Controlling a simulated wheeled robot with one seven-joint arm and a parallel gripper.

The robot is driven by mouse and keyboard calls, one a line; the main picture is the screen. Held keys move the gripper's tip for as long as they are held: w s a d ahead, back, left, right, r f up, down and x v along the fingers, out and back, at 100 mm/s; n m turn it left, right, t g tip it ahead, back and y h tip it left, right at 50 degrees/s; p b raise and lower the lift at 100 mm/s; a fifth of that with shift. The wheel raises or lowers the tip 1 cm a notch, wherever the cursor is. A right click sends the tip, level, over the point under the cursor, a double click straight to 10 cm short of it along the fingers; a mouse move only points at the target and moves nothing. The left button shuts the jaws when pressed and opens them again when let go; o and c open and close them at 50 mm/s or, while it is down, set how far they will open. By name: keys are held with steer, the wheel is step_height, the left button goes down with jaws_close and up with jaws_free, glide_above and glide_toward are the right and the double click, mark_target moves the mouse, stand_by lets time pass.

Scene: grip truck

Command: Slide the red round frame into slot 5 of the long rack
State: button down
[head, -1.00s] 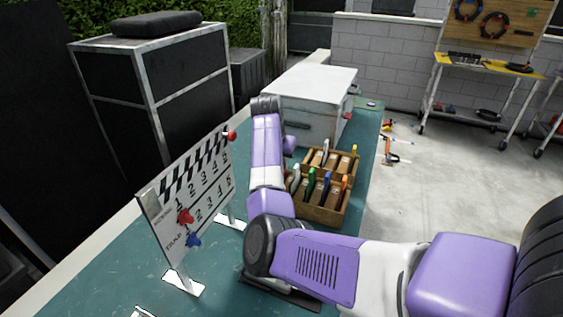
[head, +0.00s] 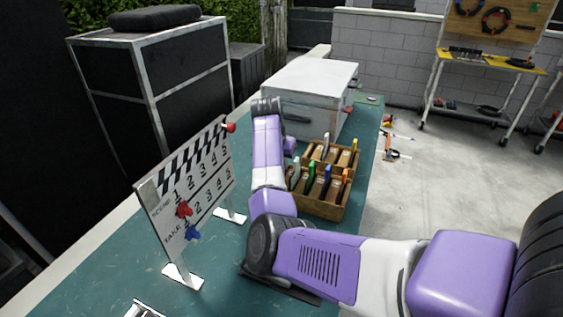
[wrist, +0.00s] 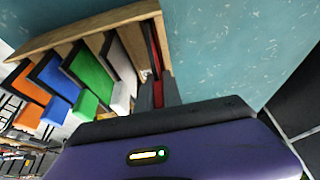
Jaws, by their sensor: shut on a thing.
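The long wooden rack (head: 316,208) stands on the green table just right of my arm in the head view. Its near row holds frames with white, green, blue and orange tabs. In the wrist view the rack (wrist: 85,27) runs across the upper left, and the red frame (wrist: 155,45) shows edge-on as a thin red and dark strip at its right end, between a divider and the end wall. My gripper (wrist: 158,85) is shut on the red frame's near edge. How deep the frame sits is hidden. In the head view my arm hides the red frame and fingertips.
A smaller wooden rack (head: 343,155) stands behind the long one. A white case (head: 310,95) is at the table's back. A clapperboard (head: 190,185) with red and blue markers stands left of my arm. Bare table (wrist: 230,50) lies beyond the rack's end in the wrist view.

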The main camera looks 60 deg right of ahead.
steer(key=shift+f+b, duration=0.4)
steer(key=shift+f, duration=0.4)
steer(key=c, duration=1.4)
jaws_free()
steer(key=v, duration=0.8)
steer(key=shift+b, duration=0.4)
